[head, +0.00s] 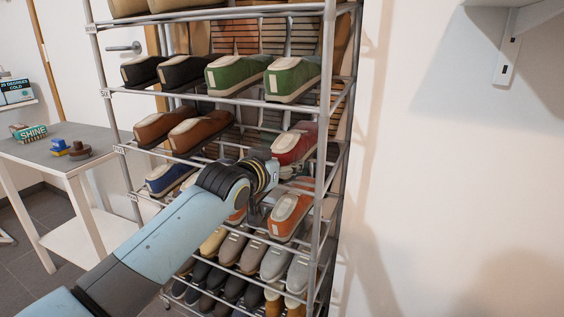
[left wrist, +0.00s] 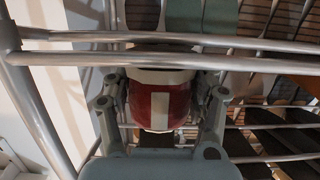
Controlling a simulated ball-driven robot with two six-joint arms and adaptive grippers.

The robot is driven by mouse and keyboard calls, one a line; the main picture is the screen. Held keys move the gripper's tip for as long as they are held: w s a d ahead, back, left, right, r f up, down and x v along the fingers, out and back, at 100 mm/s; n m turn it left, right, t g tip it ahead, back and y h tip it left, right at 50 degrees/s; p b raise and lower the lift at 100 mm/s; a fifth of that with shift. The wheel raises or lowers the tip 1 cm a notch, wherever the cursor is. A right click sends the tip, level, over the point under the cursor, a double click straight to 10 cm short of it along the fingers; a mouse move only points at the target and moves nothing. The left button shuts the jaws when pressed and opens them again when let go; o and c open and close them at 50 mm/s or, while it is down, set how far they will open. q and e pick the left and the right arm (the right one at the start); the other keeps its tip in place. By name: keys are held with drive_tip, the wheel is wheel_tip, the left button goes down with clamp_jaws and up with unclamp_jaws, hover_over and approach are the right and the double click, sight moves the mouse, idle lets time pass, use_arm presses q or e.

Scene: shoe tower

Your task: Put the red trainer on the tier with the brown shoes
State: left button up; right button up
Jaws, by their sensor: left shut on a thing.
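The red trainer (head: 293,145) is at the right end of the shoe tower, level with the tier of brown shoes (head: 199,133). My left gripper (head: 277,172) reaches in from the front and is shut on the red trainer. In the left wrist view, the red trainer (left wrist: 160,105) sits between the two fingers of my left gripper (left wrist: 163,92). The brown shoes stand at the left of their tier (head: 225,158), with a gap between them and the trainer. I cannot tell whether the trainer's sole touches the tier. My right gripper is out of view.
Green shoes (head: 291,78) and black shoes stand on the tier above. A blue shoe (head: 168,178) and an orange trainer (head: 289,215) are lower down. The tower's front right post (head: 325,110) is close beside the red trainer. A side table (head: 60,140) stands at the left.

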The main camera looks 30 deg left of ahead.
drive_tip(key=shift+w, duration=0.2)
use_arm(q)
drive_tip(key=o, duration=1.7)
drive_tip(key=shift+o, duration=0.2)
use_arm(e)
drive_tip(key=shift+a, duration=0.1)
use_arm(q)
drive_tip(key=shift+f+p+v, duration=0.25)
drive_tip(key=shift+p+v, duration=0.65)
drive_tip(key=shift+v, duration=0.4)
drive_tip(key=s+f+p, duration=0.1)
drive_tip(key=s+p, duration=0.1)
drive_tip(key=s, duration=0.9)
drive_tip(key=shift+s+d+f+p, duration=0.15)
drive_tip(key=shift+s+d+p, duration=0.1)
drive_tip(key=shift+d+p, duration=0.15)
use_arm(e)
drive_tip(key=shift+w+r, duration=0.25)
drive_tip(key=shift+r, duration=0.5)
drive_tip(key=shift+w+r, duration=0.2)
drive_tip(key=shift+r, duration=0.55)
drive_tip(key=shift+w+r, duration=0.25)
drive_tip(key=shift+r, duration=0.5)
